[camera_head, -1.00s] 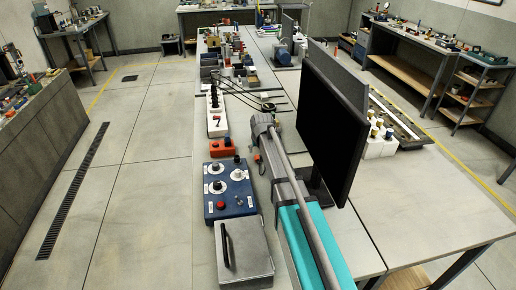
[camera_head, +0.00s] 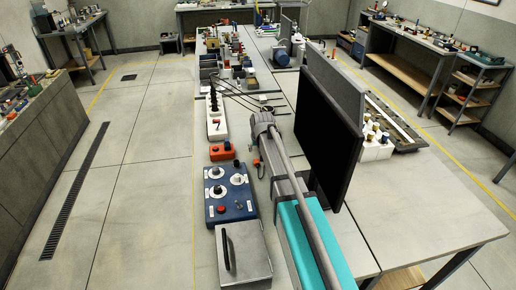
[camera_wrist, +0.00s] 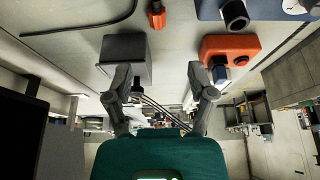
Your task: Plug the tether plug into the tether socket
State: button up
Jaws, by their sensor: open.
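My gripper (camera_wrist: 162,95) is open and empty, fingers wide apart; in the head view (camera_head: 262,120) it hangs over the bench beyond the blue control box. A small orange-red plug-like piece (camera_wrist: 157,14), probably the tether plug, lies near the top of the wrist view, outside the fingers; it also shows beside my arm in the head view (camera_head: 257,162). An orange box (camera_wrist: 230,48) with a dark round fitting stands right of the fingers, and left of my arm in the head view (camera_head: 222,152). A dark grey box (camera_wrist: 124,56) stands near the left finger. I cannot tell which is the tether socket.
The blue control box (camera_head: 230,193) and a grey metal case (camera_head: 244,252) stand at the near left bench edge. A white power strip (camera_head: 214,115) lies farther back. A tall dark screen (camera_head: 325,130) stands close right of my arm.

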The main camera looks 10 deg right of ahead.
dwell(0.4)
jog(key=s+f+g, duration=0.1)
jog(key=s+g, duration=0.3)
jog(key=s, duration=2.4)
jog(key=shift+s+d+f, duration=0.2)
jog(key=shift+s, duration=0.2)
jog(key=shift+o, duration=0.5)
notch_tip(320, 180, up, 2)
jog(key=t+p, duration=0.1)
jog(key=p, duration=0.1)
send_over(257, 161)
jog(key=s, duration=0.2)
jog(key=shift+a+r, duration=0.1)
jog(key=shift+f, duration=0.2)
jog(key=f+b, duration=0.4)
jog(key=w+f+b, duration=0.1)
jog(key=f+b, duration=0.4)
jog(key=w+f+b, duration=0.1)
jog(key=f+b, duration=0.3)
jog(key=shift+f+b, duration=0.15)
jog(key=shift+b, duration=0.15)
